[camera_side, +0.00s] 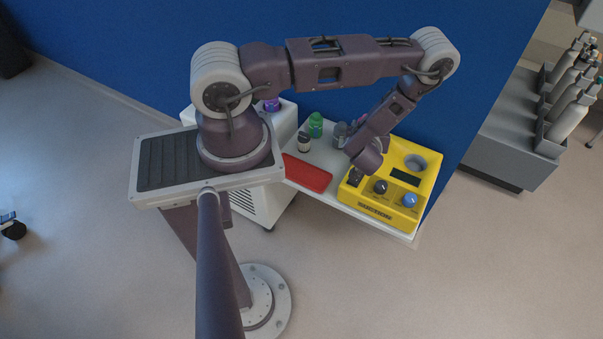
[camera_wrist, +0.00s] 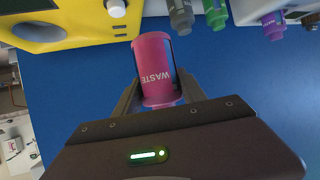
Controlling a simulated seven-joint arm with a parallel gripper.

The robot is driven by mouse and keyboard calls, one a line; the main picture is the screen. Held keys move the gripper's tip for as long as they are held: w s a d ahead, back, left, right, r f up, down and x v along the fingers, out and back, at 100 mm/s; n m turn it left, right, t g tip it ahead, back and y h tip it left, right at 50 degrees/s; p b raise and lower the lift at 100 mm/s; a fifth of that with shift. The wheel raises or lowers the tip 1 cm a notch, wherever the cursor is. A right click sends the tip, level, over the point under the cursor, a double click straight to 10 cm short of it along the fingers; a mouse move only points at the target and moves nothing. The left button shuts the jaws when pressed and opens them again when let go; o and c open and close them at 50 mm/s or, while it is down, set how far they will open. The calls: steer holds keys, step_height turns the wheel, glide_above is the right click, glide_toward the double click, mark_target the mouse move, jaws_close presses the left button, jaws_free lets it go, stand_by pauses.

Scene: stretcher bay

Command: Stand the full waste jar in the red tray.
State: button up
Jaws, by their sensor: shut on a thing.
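The waste jar (camera_wrist: 155,68) is a magenta cylinder with the word WASTE in white on its side. In the wrist view my gripper (camera_wrist: 158,88) is shut on it, with a finger on each side. In the side view only a small pink part of the jar (camera_side: 359,121) shows past my arm, and my fingers are hidden there. The jar appears held up near the blue wall. How full it is, I cannot tell. The red tray (camera_side: 307,173) lies on the white table at its left front, apart from the jar and with nothing visible in it.
A yellow device (camera_side: 378,209) with knobs fills the table's right side. The blue wall (camera_side: 330,80) rises behind. A purple item (camera_side: 271,105) stands further left.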

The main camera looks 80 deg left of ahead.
steer(key=s+a+r+n+g+y, duration=0.1)
steer(key=s+a+r+n+g, duration=0.2)
steer(key=s, duration=0.6)
steer(key=s+r+n+g, duration=0.2)
steer(key=s+n+g, duration=0.25)
steer(key=s, duration=0.35)
step_height(320, 180, down, 19)
steer(key=shift+w+r, duration=0.1)
steer(key=o, duration=1.5)
steer(key=shift+c, duration=0.2)
